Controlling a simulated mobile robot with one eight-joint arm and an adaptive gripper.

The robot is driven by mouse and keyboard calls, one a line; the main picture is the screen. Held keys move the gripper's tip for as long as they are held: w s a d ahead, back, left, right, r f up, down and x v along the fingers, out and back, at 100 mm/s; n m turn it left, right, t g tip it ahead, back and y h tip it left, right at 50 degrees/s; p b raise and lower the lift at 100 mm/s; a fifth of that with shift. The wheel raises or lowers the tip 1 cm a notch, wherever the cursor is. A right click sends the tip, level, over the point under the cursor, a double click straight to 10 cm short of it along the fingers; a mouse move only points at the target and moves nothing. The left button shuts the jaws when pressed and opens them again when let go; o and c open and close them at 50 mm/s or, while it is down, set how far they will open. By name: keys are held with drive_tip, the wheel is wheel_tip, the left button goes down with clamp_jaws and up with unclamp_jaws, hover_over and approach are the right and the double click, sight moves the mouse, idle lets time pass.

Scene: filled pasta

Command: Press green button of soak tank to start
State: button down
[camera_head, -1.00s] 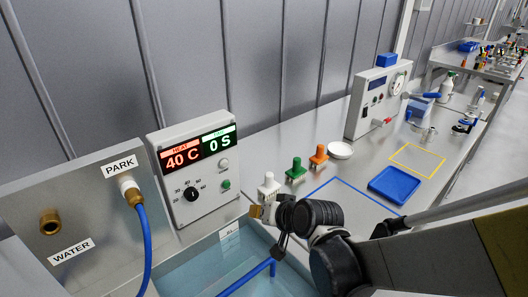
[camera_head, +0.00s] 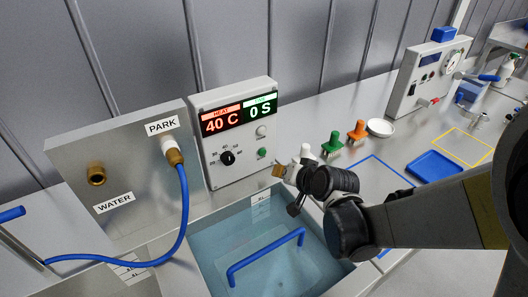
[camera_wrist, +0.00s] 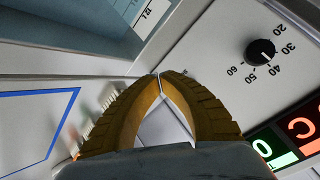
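The soak tank's control box (camera_head: 240,170) stands behind the water-filled tank (camera_head: 210,245). Its display (camera_head: 236,117) reads HEAT 40 C and 0 S. The small green button (camera_head: 263,152) is on the lower right of its face, below a pale button (camera_head: 261,131) and right of the black dial (camera_head: 227,158). My gripper (camera_head: 278,171) is just right of and below the green button, apparently apart from it. In the wrist view my gripper (camera_wrist: 160,76) has its yellow ribbed fingertips together, with no object seen between them. The dial (camera_wrist: 260,52) shows there; the green button is hidden.
Several stamp-like tools, including a green one (camera_head: 332,142) and an orange one (camera_head: 357,131), stand behind my gripper. A blue handle (camera_head: 265,258) is in the tank. A blue hose (camera_head: 184,215) hangs from the PARK fitting. A blue tray (camera_head: 434,167) lies to the right.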

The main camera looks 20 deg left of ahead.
sight(263, 158)
drive_tip(key=shift+w+a, duration=1.75)
drive_tip(key=shift+a, duration=0.3)
drive_tip(key=shift+w+a, duration=0.25)
drive_tip(key=shift+a, duration=0.05)
drive_tip(key=shift+w+a, duration=0.3)
drive_tip(key=shift+a, duration=0.05)
idle(0.6)
drive_tip(key=shift+d, duration=0.1)
drive_tip(key=shift+s+d, duration=0.55)
drive_tip(key=shift+d, duration=0.05)
drive_tip(key=shift+s+d+b, duration=0.1)
drive_tip(key=shift+b, duration=0.2)
drive_tip(key=s+d, duration=0.3)
drive_tip(key=shift+d, duration=0.3)
